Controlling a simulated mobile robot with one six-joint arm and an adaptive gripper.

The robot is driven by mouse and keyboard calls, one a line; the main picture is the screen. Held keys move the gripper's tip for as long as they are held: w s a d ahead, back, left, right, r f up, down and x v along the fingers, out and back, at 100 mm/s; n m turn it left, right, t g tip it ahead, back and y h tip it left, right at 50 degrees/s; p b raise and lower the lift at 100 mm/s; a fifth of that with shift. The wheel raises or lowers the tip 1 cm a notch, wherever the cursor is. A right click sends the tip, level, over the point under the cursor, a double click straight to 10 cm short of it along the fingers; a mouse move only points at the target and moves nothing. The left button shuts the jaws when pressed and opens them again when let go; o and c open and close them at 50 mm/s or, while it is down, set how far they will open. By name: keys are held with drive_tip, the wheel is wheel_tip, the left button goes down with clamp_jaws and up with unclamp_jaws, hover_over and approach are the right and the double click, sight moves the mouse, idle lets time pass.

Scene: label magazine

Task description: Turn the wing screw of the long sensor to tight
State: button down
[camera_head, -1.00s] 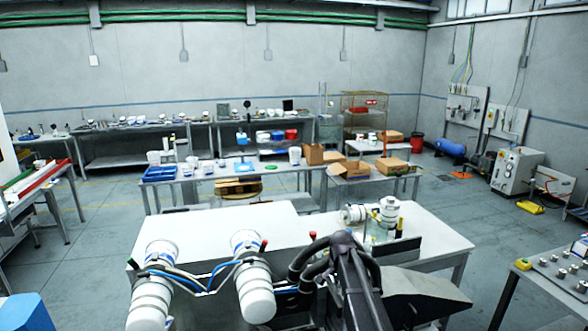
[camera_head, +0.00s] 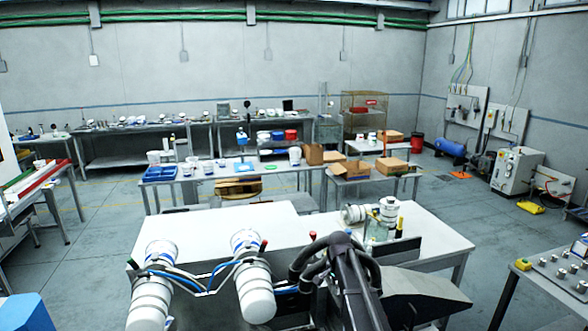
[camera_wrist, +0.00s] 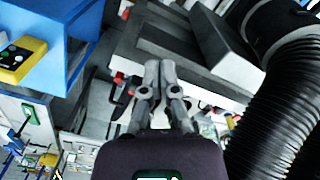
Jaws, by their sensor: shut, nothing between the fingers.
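My gripper (camera_wrist: 158,75) shows in the wrist view with its two grey fingers together and nothing between them. Beyond the fingertips is a pale grey stepped metal structure (camera_wrist: 190,62). Small red parts (camera_wrist: 118,76) sit left of the fingers and a few more lie to the right, too small to make out. I cannot pick out the long sensor or its wing screw in either view. In the head view my arm reaches over the white table (camera_head: 215,222), and its white wrist joints hide part of the right side; the fingertips cannot be made out there.
A black ribbed hose (camera_wrist: 275,120) fills the wrist view's right side. A blue box-like unit (camera_wrist: 62,40) with a yellow control box (camera_wrist: 22,58) is at left.

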drive_tip(key=shift+r, duration=0.1)
wheel_tip(320, 180, up, 6)
drive_tip(key=p, duration=0.6)
drive_tip(key=shift+d+n, duration=0.15)
drive_tip(key=shift+n, duration=0.15)
idle(0.4)
drive_tip(key=d+n, duration=0.1)
drive_tip(key=n, duration=0.2)
drive_tip(key=s+d+n, duration=0.1)
drive_tip(key=d+n, duration=0.1)
drive_tip(key=n, duration=0.2)
drive_tip(key=d+n+p, duration=0.1)
drive_tip(key=d+n, duration=0.1)
drive_tip(key=n, duration=0.2)
drive_tip(key=shift+s+r, duration=0.35)
drive_tip(key=shift+r, duration=0.05)
drive_tip(key=shift+f, duration=0.1)
wheel_tip(320, 180, down, 7)
drive_tip(key=b, duration=0.7)
idle(0.3)
